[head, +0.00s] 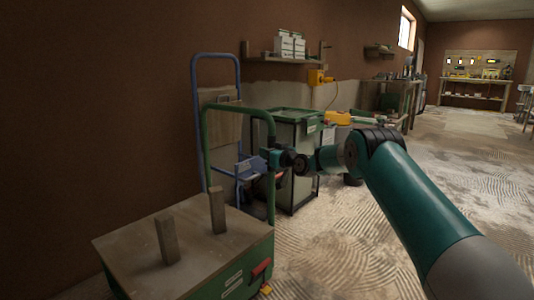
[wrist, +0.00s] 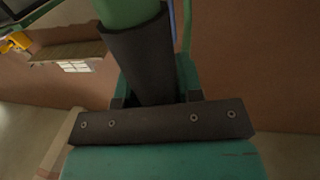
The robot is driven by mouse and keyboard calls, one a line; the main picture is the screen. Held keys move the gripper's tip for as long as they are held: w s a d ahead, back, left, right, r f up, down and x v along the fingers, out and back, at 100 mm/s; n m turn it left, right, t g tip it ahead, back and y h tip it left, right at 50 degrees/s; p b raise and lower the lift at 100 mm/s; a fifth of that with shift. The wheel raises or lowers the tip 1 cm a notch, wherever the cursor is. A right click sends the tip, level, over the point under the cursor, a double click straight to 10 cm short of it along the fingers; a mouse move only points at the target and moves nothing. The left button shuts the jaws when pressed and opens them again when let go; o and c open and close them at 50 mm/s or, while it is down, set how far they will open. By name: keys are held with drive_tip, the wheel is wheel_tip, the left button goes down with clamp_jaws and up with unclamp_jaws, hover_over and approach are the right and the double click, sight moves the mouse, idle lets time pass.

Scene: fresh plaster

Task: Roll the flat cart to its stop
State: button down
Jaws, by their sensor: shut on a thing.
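The flat cart has a wooden deck (head: 190,250) with green sides, at the lower left of the head view. Its green push handle (head: 236,107) rises from the deck's far side. My gripper (head: 272,160) is at the handle's right upright. In the wrist view, my gripper (wrist: 155,110) is shut around a dark sleeve (wrist: 140,55) on a green bar (wrist: 120,12), which looks like this handle. A red pedal-like part (head: 260,268) shows on the cart's near right side. I cannot make out the stop or the wheels.
Two wooden posts (head: 167,240) stand upright on the deck. Behind the handle are a blue tubular frame (head: 194,120) and a green-rimmed bin (head: 305,190). A brown wall (head: 90,110) runs along the left. The ridged floor (head: 340,235) right of the cart looks clear.

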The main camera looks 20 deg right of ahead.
drive_tip(key=shift+d+r, duration=0.15)
drive_tip(key=shift+d, duration=0.2)
drive_tip(key=c, duration=0.8)
unclamp_jaws()
drive_tip(key=shift+w, duration=0.1)
drive_tip(key=shift+a, duration=0.1)
drive_tip(key=p+v, duration=0.3)
drive_tip(key=v, duration=1.4)
drive_tip(key=shift+s, duration=0.25)
